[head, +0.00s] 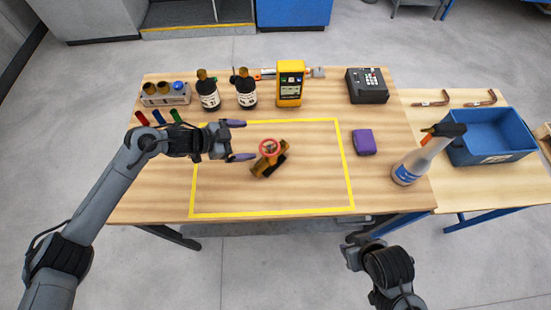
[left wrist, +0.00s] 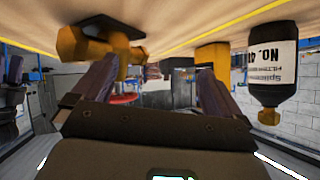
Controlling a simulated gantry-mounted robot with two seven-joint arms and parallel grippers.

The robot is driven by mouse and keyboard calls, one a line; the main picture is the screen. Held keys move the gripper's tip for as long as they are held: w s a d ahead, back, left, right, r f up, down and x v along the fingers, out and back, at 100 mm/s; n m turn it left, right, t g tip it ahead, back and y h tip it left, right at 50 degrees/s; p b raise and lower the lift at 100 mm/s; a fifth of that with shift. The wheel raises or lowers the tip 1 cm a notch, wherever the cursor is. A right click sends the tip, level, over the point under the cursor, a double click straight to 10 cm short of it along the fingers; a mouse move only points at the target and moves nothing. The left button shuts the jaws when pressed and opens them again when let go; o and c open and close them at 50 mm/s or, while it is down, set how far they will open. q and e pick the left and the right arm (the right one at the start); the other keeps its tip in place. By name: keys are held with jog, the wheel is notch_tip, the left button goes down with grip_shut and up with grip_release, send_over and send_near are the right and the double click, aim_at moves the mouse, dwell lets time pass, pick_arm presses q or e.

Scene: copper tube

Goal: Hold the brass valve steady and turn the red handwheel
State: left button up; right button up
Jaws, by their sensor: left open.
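The brass valve (head: 263,166) lies inside the yellow taped rectangle on the wooden table, with the red handwheel (head: 268,147) on its upper side. My left gripper (head: 240,140) is open and empty, just left of the valve, with its purple-tipped fingers pointing at it and apart from it.
Two dark bottles (head: 208,93), a yellow meter (head: 290,83) and a black box (head: 367,86) stand along the back. A purple block (head: 364,142) and a spray bottle (head: 420,160) are to the right. A blue bin (head: 490,137) sits farther right. The taped area is otherwise clear.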

aim_at(255, 164)
pick_arm(q)
jog(key=s+g, duration=0.1)
jog(key=s+a+g+h+b, duration=0.1)
jog(key=s+m+g+b, duration=0.1)
jog(key=shift+s+a+r+g, duration=0.1)
jog(key=shift+a+r+g, duration=0.2)
jog(key=shift+a+r, duration=0.05)
jog(key=shift+s+g+h+b, duration=0.3)
jog(key=shift+s+b, duration=0.05)
jog(key=shift+b, duration=0.05)
jog(key=b+x, duration=0.3)
jog(key=x, duration=0.2)
jog(key=shift+d+f, duration=0.15)
jog(key=shift+d, duration=0.05)
jog(key=x, duration=0.2)
jog(key=shift+d, duration=0.45)
jog(key=shift+d+f, duration=0.35)
jog(key=shift+d, duration=0.15)
jog(key=shift+d, duration=0.1)
